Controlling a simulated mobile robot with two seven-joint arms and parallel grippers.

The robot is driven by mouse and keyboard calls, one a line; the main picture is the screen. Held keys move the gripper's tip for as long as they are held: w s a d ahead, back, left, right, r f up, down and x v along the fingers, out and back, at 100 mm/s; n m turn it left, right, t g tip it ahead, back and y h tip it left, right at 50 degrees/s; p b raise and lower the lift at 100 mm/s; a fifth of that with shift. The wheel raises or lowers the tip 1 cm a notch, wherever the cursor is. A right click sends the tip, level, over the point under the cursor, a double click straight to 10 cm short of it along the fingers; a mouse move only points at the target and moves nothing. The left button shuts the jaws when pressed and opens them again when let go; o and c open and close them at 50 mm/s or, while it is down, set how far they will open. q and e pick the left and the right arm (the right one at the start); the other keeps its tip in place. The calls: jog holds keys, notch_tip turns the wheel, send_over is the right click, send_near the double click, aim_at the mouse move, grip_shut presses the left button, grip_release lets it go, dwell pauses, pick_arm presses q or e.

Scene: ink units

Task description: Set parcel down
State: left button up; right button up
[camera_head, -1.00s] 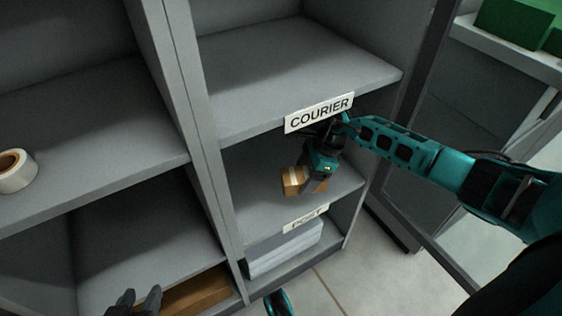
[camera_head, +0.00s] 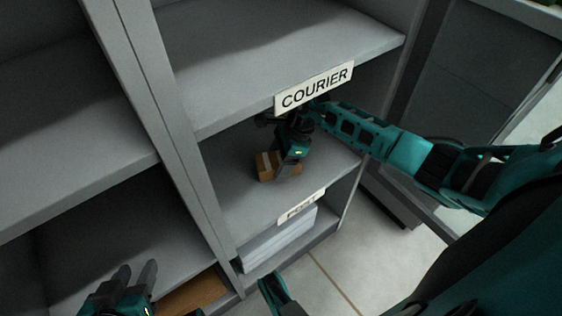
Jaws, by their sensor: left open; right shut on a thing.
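The parcel (camera_head: 266,168) is a small brown box with a pale tape strip. It is in the compartment below the COURIER sign (camera_head: 314,87), above the shelf board that bears the POST sign (camera_head: 301,206). My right gripper (camera_head: 282,165) reaches in from the right and is shut on the parcel; its fingers are partly hidden. Whether the parcel touches the shelf (camera_head: 245,203) I cannot tell. My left gripper (camera_head: 132,278) is at the bottom left, its dark fingers apart, with nothing seen between them.
White stacked paper (camera_head: 278,241) lies in the compartment below. A brown box (camera_head: 190,293) sits low in the left column, near my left gripper. A grey upright divider (camera_head: 160,130) separates the columns. Free shelf surface surrounds the parcel.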

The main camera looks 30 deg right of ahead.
jog(key=shift+r, duration=0.15)
pick_arm(q)
jog(key=shift+w+a+r, duration=0.1)
jog(key=shift+w+r, duration=0.15)
jog(key=shift+r, duration=0.1)
pick_arm(e)
jog(key=o, duration=1.2)
pick_arm(q)
jog(key=shift+s+a+f, duration=0.1)
jog(key=shift+f, duration=0.05)
jog(key=shift+s+f, duration=0.1)
jog(key=shift+s, duration=0.05)
